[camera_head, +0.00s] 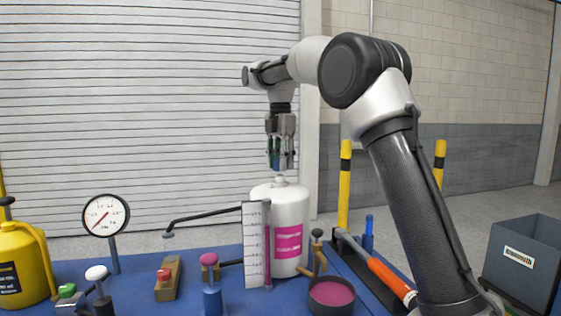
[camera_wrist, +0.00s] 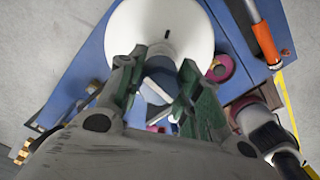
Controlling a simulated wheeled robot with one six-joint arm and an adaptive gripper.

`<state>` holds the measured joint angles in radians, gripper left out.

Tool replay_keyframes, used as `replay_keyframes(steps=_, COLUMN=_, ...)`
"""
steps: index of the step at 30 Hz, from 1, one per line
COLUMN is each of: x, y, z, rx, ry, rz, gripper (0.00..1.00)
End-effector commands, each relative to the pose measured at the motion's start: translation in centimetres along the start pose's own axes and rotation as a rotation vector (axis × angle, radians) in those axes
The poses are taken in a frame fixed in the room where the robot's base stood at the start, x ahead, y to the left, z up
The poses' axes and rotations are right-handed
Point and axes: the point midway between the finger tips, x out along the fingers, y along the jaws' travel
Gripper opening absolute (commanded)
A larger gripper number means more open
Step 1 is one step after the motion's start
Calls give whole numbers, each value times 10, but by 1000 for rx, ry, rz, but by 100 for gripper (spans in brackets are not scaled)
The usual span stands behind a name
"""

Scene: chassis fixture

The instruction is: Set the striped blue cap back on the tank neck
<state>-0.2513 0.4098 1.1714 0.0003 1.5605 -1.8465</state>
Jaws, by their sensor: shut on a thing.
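The white tank (camera_head: 290,210) with pink labels stands on the blue bench, and its rounded top fills the upper middle of the wrist view (camera_wrist: 150,25). Its narrow neck (camera_head: 279,180) points up. My gripper (camera_head: 280,165) points down right above the neck and is shut on the blue cap (camera_head: 283,160). In the wrist view the cap (camera_wrist: 160,68) sits between the green finger pads, blue-grey and partly hidden by them. The stripes are too small to make out. I cannot tell whether the cap touches the neck.
A white scale plate (camera_head: 256,245) stands against the tank's front left. A pressure gauge (camera_head: 105,215) and a yellow can (camera_head: 22,262) are at the left. A bowl of pink stuff (camera_head: 331,292), an orange-handled hammer (camera_head: 388,277) and a grey bin (camera_head: 522,262) lie right.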

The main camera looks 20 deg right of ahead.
Motion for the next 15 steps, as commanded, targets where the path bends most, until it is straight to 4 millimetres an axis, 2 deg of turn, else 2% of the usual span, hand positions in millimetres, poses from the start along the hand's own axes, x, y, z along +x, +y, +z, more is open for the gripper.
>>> replay_keyframes(steps=15, x=11, y=0, z=0, rx=0, ry=0, rz=0, gripper=16)
